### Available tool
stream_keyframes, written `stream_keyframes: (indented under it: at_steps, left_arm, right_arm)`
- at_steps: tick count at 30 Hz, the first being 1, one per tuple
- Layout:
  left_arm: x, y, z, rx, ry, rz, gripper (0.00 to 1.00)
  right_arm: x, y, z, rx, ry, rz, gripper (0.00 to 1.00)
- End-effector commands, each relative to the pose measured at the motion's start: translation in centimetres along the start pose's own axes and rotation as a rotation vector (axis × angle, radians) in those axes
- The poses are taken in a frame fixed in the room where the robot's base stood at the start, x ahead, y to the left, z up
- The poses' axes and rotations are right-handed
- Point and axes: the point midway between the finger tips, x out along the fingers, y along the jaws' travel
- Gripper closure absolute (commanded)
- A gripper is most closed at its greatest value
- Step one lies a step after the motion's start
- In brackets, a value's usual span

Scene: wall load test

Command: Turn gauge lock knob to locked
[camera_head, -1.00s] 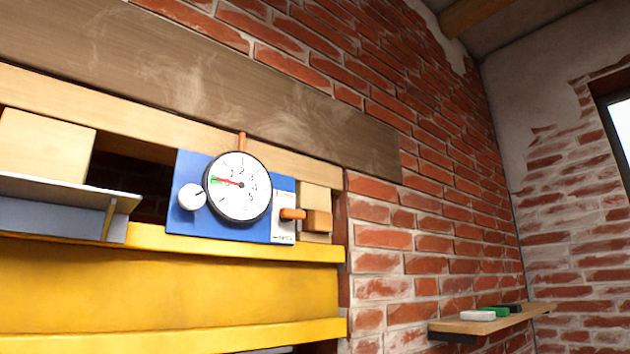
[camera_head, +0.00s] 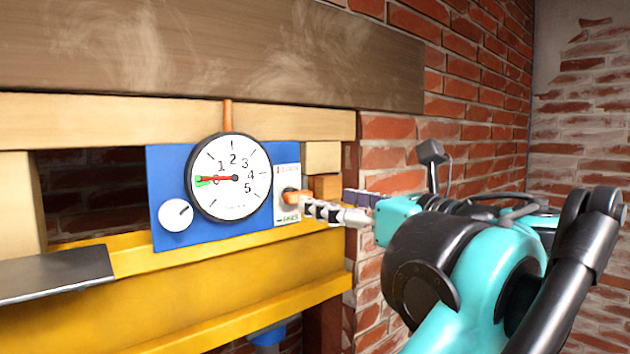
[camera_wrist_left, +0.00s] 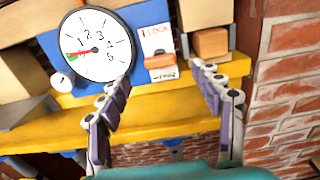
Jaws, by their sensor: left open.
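The blue gauge panel (camera_head: 165,165) carries a round dial gauge (camera_head: 231,200) with its red needle on the green mark near 0. Right of the dial, a white plate (camera_head: 287,178) reads LOCK at the top, with a smaller, apparently FREE, label below. The orange lock knob (camera_head: 293,196) sits between them; in the left wrist view the knob (camera_wrist_left: 161,61) looks like a sideways bar. My left gripper (camera_head: 328,207) is open, near the plate's right side. In the left wrist view its fingertips (camera_wrist_left: 161,74) are spread either side of the knob, apparently not touching it. My right gripper is not in view.
A white knob (camera_head: 175,214) sits at the panel's lower left. Wooden blocks (camera_head: 323,158) stand right of the plate, close to my fingers. A yellow beam (camera_head: 220,288) runs below, a grey plank (camera_head: 200,50) above. A dark shelf (camera_head: 55,272) juts out at left.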

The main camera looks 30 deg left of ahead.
Motion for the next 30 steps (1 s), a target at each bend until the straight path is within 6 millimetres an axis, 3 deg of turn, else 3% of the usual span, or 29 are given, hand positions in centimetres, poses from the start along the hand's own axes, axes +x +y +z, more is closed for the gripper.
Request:
stream_keyframes:
  at_steps: [12,24,26,30]
  left_arm:
    - [6.3,0.1,-0.1,-0.001,0.002,0.003,0.34]
    - [7.4,0.1,-0.3,-0.002,0.002,0.000,0.34]
    - [7.4,0.1,-0.3,-0.002,0.002,0.000,0.48]
    - [7.3,0.1,-0.3,-0.002,0.002,0.000,0.85]
  right_arm:
    - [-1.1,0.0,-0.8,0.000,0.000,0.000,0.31]
    - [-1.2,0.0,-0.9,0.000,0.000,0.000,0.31]
    - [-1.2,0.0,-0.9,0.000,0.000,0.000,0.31]
    - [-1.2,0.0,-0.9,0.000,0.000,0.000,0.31]
